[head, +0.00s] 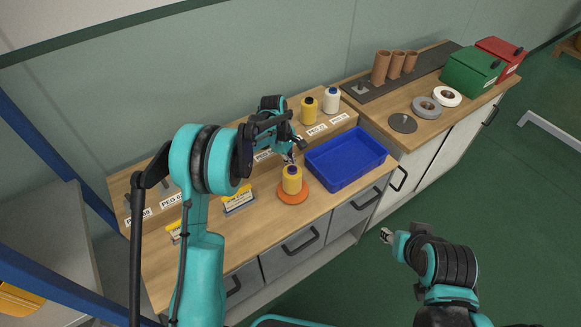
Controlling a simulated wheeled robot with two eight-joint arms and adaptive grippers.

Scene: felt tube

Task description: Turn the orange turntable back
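The orange turntable (293,197) is a flat round disc near the front edge of the wooden bench. A yellow spool (292,181) stands upright on it and hides its middle. My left gripper (290,159) hangs just above and behind the spool's top, and it looks apart from the turntable. Its fingers are too small to tell whether they are open or shut, or whether they touch the spool. My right gripper (385,235) is over the floor in front of the bench, well away from the turntable. Its finger opening is too small to read.
A blue tray (346,159) stands close to the right of the turntable. A yellow and white card holder (239,201) stands to its left. Yellow (309,111) and white (331,100) spools stand on the labelled back ledge. The right bench holds tubes, tape rolls and boxes.

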